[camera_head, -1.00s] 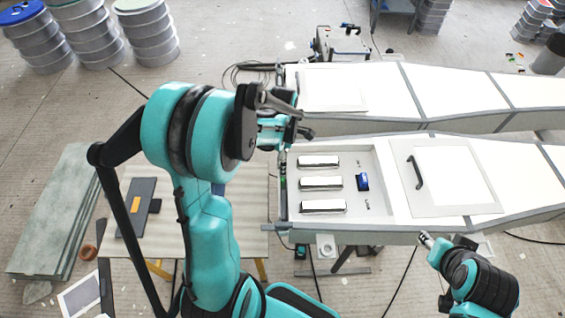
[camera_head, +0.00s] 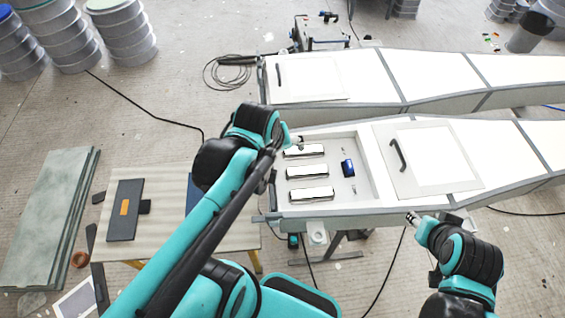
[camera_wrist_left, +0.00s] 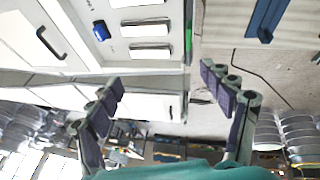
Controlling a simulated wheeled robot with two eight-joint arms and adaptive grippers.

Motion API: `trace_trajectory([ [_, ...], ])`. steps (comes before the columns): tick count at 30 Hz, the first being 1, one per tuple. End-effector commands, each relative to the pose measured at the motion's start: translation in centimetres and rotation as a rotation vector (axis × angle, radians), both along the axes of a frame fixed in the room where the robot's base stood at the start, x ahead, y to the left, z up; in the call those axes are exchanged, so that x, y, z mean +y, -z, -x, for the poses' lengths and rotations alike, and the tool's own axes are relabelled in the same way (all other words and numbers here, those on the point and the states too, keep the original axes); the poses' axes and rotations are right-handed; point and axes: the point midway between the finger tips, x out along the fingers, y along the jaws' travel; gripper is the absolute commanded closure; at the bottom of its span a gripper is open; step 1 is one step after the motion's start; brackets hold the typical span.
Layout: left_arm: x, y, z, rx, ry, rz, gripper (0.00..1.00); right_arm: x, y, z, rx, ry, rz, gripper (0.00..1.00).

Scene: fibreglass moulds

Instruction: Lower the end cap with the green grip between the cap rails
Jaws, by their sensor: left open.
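A thin green strip, likely the green grip (camera_wrist_left: 188,42), shows at the near mould's end in the left wrist view. The end cap's body is too small to tell from the mould edge, so I cannot tell whether it sits between the cap rails. In the head view my left arm covers most of that end of the near mould (camera_head: 352,213). My left gripper (camera_wrist_left: 160,77) is open and empty, its fingers spread over the mould. It shows small in the head view (camera_head: 297,142). My right gripper (camera_head: 412,218) is at the mould's front side; its fingers are too small to read.
Several white-topped blocks (camera_head: 305,172) and a blue item (camera_head: 347,168) lie in the near mould's recess. A panel with a black handle (camera_head: 440,186) lies beside them. A second mould (camera_head: 365,75) stands behind. A table (camera_head: 165,225) at left bears a dark board (camera_head: 124,208).

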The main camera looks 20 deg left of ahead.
Motion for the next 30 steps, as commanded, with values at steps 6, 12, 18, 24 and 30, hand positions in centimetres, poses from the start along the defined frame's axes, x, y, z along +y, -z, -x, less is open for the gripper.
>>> trace_trajectory([
  [6, -2.2, 0.1, 2.9, -0.14, 0.463, -0.231, 0.2, 0.0, 0.0, 0.0, 0.0, 0.0, 0.0, 0.6],
  [12, -2.7, 0.2, 3.4, -0.176, 0.583, -0.305, 0.2, 0.0, 0.0, 0.0, 0.0, 0.0, 0.0, 0.6],
  [18, -2.6, 0.2, 3.4, -0.176, 0.584, -0.305, 0.2, 0.0, 0.0, 0.0, 0.0, 0.0, 0.0, 0.6],
  [24, -2.6, 1.6, 3.4, -0.174, 0.582, -0.304, 0.2, 0.0, 1.4, 0.0, 0.0, 0.0, 0.0, 0.6],
  [30, -2.6, 6.8, 3.4, -0.174, 0.581, -0.304, 0.2, 0.0, 6.6, 0.0, 0.0, 0.0, 0.0, 0.6],
])
